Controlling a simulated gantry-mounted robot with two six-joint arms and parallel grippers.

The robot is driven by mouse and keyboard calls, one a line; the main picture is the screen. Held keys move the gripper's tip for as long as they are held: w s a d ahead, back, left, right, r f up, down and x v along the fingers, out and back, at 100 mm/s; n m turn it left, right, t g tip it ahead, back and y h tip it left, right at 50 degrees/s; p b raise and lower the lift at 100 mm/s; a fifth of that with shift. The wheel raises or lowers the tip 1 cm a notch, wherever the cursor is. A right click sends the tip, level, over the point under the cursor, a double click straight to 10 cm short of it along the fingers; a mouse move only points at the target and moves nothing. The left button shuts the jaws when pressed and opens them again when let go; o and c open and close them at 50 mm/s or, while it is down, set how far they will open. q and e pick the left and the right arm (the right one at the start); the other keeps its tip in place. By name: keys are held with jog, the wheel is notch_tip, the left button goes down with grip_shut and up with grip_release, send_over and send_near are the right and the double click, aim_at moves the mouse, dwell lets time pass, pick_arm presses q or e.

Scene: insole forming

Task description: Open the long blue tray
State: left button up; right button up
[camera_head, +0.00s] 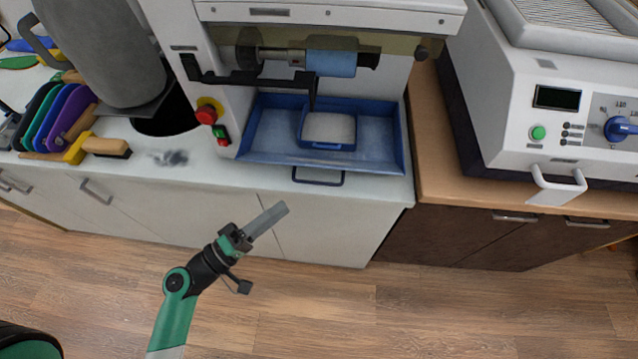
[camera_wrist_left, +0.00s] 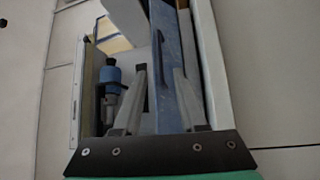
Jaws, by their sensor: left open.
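The long blue tray (camera_head: 265,143) sits under the machine on the white counter, its front rim at the counter's front edge. A dark loop handle (camera_head: 318,177) shows at its front, below the rim. A small blue tray (camera_head: 328,144) with pale content lies inside it. My left gripper (camera_head: 277,213) is open and empty, in front of the cabinet, below and left of the handle and apart from it. In the left wrist view, the blue tray front (camera_wrist_left: 168,92) and the handle (camera_wrist_left: 159,50) appear beyond the open fingers (camera_wrist_left: 160,72). My right gripper is not in view.
The white machine has a blue roller (camera_head: 331,64) and a red button (camera_head: 206,114) left of the tray. Brushes (camera_head: 106,147) and colored tools lie on the left counter. A white device (camera_head: 560,120) stands at right. Space before the cabinet is clear.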

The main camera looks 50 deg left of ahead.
aim_at(317, 182)
pick_arm(q)
jog(key=w, duration=0.3)
jog(key=w+r+p, duration=0.1)
jog(key=w, duration=0.7)
jog(key=shift+w+d+r, duration=0.15)
jog(key=shift+d+r, duration=0.05)
jog(key=shift+d, duration=0.2)
grip_shut()
dwell(0.7)
